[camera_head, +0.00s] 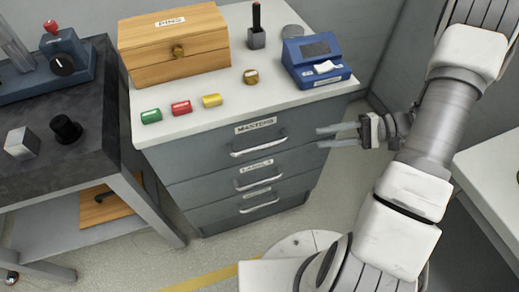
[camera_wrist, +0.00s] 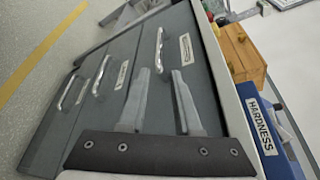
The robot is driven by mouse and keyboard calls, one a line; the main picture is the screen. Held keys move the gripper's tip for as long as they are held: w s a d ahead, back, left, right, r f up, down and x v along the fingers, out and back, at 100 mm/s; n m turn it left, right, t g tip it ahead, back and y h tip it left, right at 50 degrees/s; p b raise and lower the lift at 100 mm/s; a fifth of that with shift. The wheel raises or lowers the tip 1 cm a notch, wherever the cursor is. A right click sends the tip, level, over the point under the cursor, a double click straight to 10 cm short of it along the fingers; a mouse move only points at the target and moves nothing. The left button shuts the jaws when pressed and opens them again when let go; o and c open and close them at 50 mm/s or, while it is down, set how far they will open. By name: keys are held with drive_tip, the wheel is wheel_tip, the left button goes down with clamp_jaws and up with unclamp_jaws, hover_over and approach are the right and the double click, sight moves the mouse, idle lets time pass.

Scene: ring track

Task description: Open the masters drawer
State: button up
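The masters drawer (camera_head: 216,149) is the top drawer of a grey cabinet and is closed. Its label reads MASTERS (camera_head: 255,125), and its silver bar handle (camera_head: 259,147) sits just below the label. In the wrist view the same handle (camera_wrist: 159,49) lies beyond my fingertips, with its label beside it. My gripper (camera_head: 322,136) is at the right of the cabinet, its two fingers pointing left towards the drawer front. In the wrist view my gripper (camera_wrist: 161,72) shows its fingers apart with nothing between them. It is apart from the handle.
Two lower drawers with handles (camera_head: 259,181) are closed. The white cabinet top holds a wooden PINS box (camera_head: 173,45), a blue device (camera_head: 315,60) and coloured cylinders (camera_head: 181,107). A dark bench (camera_head: 60,160) stands left. Grey floor (camera_head: 220,250) is open in front.

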sight(270, 145)
drive_tip(key=b+x, duration=0.2)
drive_tip(key=x, duration=1.5)
drive_tip(key=shift+s+a+b, duration=0.1)
drive_tip(key=shift+b, duration=0.25)
drive_tip(key=shift+c, duration=0.2)
clamp_jaws()
idle(0.4)
